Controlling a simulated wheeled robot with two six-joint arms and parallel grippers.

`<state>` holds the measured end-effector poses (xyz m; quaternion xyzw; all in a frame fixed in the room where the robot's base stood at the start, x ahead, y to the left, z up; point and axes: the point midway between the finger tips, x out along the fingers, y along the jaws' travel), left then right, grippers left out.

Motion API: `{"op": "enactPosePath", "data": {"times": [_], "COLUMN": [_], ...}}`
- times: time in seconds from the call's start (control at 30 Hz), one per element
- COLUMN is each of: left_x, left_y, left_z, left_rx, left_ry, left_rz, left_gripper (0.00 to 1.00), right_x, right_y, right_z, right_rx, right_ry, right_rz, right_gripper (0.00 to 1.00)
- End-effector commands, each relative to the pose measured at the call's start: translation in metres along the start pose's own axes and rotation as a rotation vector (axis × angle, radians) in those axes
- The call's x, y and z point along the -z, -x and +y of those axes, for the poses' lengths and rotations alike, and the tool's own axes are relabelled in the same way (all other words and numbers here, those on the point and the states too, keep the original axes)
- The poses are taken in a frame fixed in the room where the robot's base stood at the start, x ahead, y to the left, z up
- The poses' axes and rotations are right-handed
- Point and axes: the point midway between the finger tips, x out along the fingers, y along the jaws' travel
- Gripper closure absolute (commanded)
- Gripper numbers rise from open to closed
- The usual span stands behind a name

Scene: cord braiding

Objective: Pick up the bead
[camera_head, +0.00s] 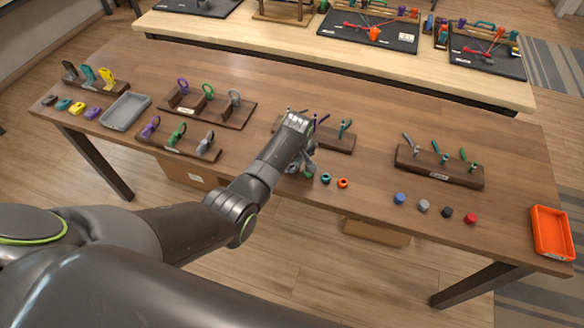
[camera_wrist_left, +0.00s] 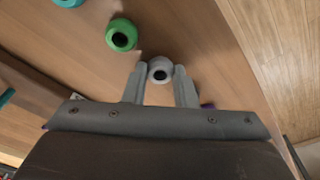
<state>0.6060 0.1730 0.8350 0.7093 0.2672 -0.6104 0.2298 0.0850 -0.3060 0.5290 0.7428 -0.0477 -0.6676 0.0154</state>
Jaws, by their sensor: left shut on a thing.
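A grey bead (camera_wrist_left: 160,66) with a dark hole sits between the two fingertips of my left gripper (camera_wrist_left: 160,82) in the left wrist view. The fingers are shut on it, one on each side. In the head view, the left gripper (camera_head: 306,164) is low over the front edge of the table, and it mostly hides the grey bead. A green bead (camera_wrist_left: 121,35) lies beside it, apart from the fingers. A teal bead (camera_head: 326,178) and an orange bead (camera_head: 343,183) lie to the right in the same row. I cannot tell whether the grey bead still touches the table. My right gripper does not show.
A peg rack (camera_head: 335,141) stands just behind the gripper, and another rack (camera_head: 440,168) stands to the right. Blue, grey, black and red caps (camera_head: 471,218) lie in front of it. An orange tray (camera_head: 552,232) is at the far right, and a grey tray (camera_head: 125,111) at the left.

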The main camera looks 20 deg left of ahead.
Motion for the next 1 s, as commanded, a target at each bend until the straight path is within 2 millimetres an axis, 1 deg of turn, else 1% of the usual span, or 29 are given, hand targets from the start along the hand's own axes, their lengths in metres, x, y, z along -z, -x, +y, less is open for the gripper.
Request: {"op": "enactPosePath", "data": {"times": [0.23, 0.37, 0.47, 0.8, 0.9, 1.0], "left_x": [0.000, 0.002, 0.003, 0.012, 0.014, 0.015], "left_y": [0.001, 0.007, 0.019, 0.075, 0.088, 0.096], "left_z": [0.000, 0.001, 0.001, 0.001, 0.001, 0.001], "left_rx": [0.000, -0.003, -0.003, -0.003, -0.002, -0.001], "left_ry": [0.000, 0.000, 0.001, 0.000, 0.000, 0.000], "left_rz": [0.000, 0.002, 0.003, 0.003, 0.003, 0.001], "left_gripper": [0.96, 0.96, 0.96, 0.96, 0.96, 0.96], "right_x": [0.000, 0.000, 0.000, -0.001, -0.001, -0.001], "right_y": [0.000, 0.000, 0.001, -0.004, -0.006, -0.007], "right_z": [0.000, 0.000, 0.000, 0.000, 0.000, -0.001], "right_rx": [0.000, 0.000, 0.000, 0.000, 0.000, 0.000], "right_ry": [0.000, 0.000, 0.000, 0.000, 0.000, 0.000], "right_rz": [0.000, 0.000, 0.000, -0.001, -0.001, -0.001], "right_gripper": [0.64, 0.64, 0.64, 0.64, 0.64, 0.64]}}
